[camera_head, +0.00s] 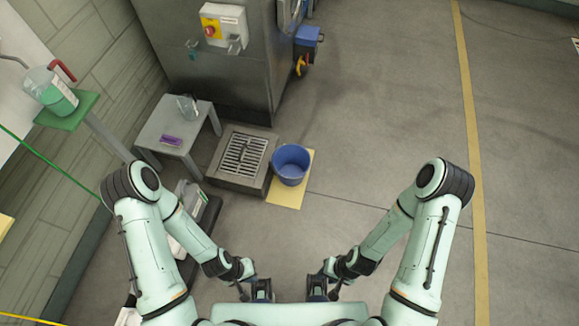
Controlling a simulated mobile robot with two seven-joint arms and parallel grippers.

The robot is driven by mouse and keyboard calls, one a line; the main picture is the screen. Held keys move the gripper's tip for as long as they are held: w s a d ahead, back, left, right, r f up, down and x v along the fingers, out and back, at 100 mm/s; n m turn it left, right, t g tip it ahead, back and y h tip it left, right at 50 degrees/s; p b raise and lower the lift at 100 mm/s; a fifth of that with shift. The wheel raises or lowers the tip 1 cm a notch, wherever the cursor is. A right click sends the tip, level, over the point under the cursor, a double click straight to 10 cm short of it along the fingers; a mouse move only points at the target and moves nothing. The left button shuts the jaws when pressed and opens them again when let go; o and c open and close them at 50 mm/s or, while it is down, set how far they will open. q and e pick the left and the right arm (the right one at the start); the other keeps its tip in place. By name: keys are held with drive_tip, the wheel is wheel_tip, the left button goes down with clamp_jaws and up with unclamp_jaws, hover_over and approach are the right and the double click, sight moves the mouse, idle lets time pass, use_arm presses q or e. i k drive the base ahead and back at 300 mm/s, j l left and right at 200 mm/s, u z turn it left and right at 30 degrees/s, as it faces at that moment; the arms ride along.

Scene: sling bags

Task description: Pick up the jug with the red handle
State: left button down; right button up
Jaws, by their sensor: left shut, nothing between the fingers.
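A jug (50,92) with a red handle stands on a small green shelf (82,108) at the upper left, by the wall. It looks clear, with green on its lower part, and its red handle (63,70) is on the upper right side. My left gripper (262,292) is low in the middle of the view, in front of my body, far from the jug. It is shut and empty. My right gripper (318,290) is just right of it, also far from the jug; its fingers are too small and dark to read.
A grey table (155,120) holds a clear container (187,107) and a purple item (171,141). A floor grate (240,158) and a blue bucket (291,163) on a yellow mat (288,194) lie ahead. A metal cabinet (215,75) stands behind. The floor at right is clear.

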sight(57, 87)
drive_tip(key=k, duration=0.1)
drive_tip(key=l+u, duration=0.1)
drive_tip(key=u, duration=1.55)
